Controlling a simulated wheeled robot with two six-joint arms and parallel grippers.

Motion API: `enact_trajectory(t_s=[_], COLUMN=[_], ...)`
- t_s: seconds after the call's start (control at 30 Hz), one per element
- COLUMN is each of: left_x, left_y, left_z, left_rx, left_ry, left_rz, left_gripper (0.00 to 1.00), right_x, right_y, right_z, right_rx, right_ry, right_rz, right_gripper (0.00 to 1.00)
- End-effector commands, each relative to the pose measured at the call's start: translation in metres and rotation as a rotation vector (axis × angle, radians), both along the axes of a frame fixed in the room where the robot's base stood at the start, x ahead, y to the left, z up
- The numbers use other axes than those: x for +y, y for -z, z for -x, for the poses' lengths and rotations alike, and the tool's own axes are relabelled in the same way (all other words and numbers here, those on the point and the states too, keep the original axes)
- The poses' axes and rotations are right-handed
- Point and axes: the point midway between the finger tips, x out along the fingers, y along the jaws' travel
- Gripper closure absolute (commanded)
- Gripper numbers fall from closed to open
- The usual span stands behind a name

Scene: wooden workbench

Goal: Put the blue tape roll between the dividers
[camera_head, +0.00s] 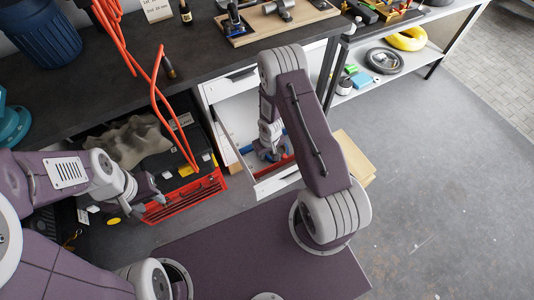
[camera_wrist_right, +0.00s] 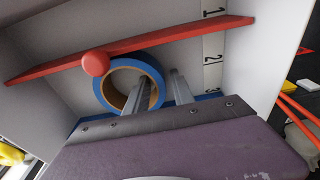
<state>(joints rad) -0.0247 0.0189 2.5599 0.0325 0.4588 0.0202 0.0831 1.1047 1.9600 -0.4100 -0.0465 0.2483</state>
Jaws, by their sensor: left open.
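The blue tape roll (camera_wrist_right: 101,86), with a brown cardboard core, is in the drawer (camera_head: 235,122). In the right wrist view it lies between a red divider (camera_wrist_right: 190,39) with a round knob and a blue divider (camera_wrist_right: 208,98), beside the number 2. My right gripper (camera_wrist_right: 160,75) reaches down into the drawer. One finger is over the roll's hole and the other is just outside its right wall, with a small gap showing. In the head view my right gripper (camera_head: 272,150) is partly hidden by its arm. My left gripper (camera_head: 140,200) is open and empty at the left.
A red crate (camera_head: 185,195) and a black toolbox stand under the bench, close to my left gripper. Orange tubing (camera_head: 157,95) hangs in front of the bench. A cardboard box (camera_head: 353,157) is right of the drawer. The floor at the right is clear.

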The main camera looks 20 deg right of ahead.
Motion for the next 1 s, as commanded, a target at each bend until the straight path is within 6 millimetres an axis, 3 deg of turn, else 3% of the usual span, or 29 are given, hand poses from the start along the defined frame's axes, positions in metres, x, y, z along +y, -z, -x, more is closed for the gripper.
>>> enact_trajectory(t_s=[0.17, 0.4, 0.6, 0.9, 0.97, 1.0], left_x=[0.0, 0.0, 0.0, 0.0, 0.0, 0.0], left_y=[-0.01, -0.054, -0.082, -0.088, -0.088, -0.088], left_z=[0.0, 0.0, 0.0, 0.0, 0.0, 0.0], left_rx=[0.0, 0.0, 0.0, 0.0, 0.0, 0.0], left_ry=[0.0, 0.0, 0.0, 0.0, 0.0, 0.0], left_rz=[0.0, 0.0, 0.0, 0.0, 0.0, 0.0], left_gripper=[0.59, 0.59, 0.59, 0.59, 0.59, 0.59], right_x=[0.0, -0.001, -0.001, -0.001, -0.002, -0.002], right_y=[-0.011, -0.076, -0.116, -0.128, -0.138, -0.152], right_z=[0.0, 0.007, 0.012, 0.014, 0.014, 0.013], right_rx=[0.0, -0.001, -0.001, -0.001, -0.005, -0.01], right_ry=[0.001, 0.0, 0.002, 0.0, 0.006, 0.011], right_rz=[0.0, 0.0, 0.0, 0.001, 0.009, 0.02], right_gripper=[0.7, 0.7, 0.7, 0.7, 0.7, 0.7])
